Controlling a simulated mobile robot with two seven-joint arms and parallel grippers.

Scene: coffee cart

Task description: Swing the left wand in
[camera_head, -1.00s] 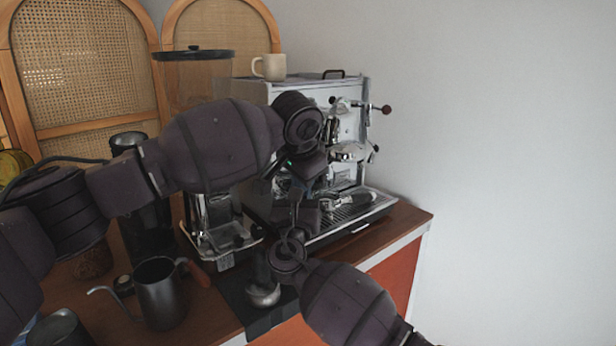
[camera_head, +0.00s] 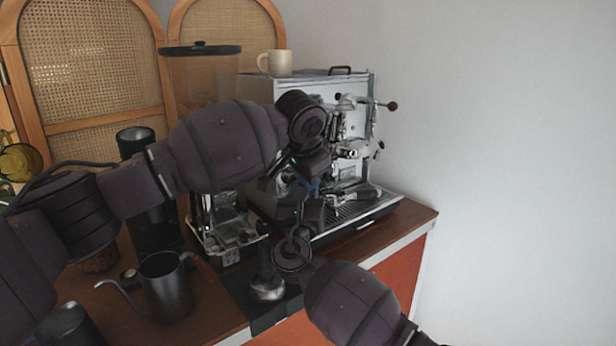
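The silver espresso machine (camera_head: 352,90) stands on the cart, its front facing right. My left arm reaches across in front of it, and my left gripper (camera_head: 300,190) is near the machine's left front side. The left wand is hidden behind my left arm or too small to make out. My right gripper (camera_head: 303,222) is low in front of the machine, just below the left one. Both sets of fingers are dark and overlap in the picture, so I cannot tell whether either is open. A portafilter (camera_head: 355,195) lies on the drip tray (camera_head: 372,206).
A cream mug (camera_head: 275,63) stands on top of the machine. A grinder with a clear hopper (camera_head: 200,75) stands left of it. The right side is bare wall.

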